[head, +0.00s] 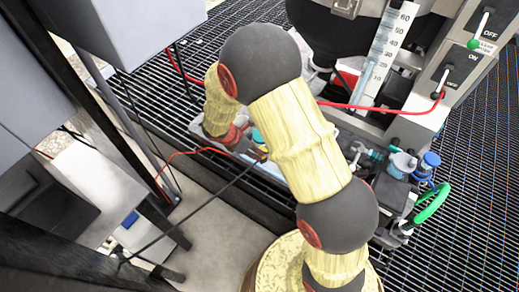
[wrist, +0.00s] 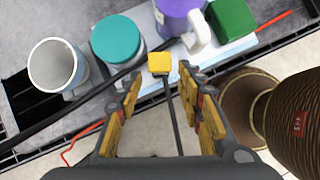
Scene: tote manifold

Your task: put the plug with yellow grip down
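The plug with yellow grip (wrist: 160,63) shows in the wrist view as a small yellow block at the near edge of a pale tray (wrist: 150,20). A thin dark cable or stem runs from it down the picture between my fingers. My gripper (wrist: 160,78) has its two yellow fingers spread to either side, with clear gaps between them and the plug. The plug lies at or just past the fingertips, and neither finger appears to touch it. Whether it rests on the tray's edge is hard to tell.
In the wrist view a grey cup-like part (wrist: 57,65), a teal-topped part (wrist: 118,38), a purple part (wrist: 178,14) and a green block (wrist: 232,18) stand close beyond the fingers. A thick black cable crosses there. A red hose (head: 370,107) and levers (head: 447,72) lie right.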

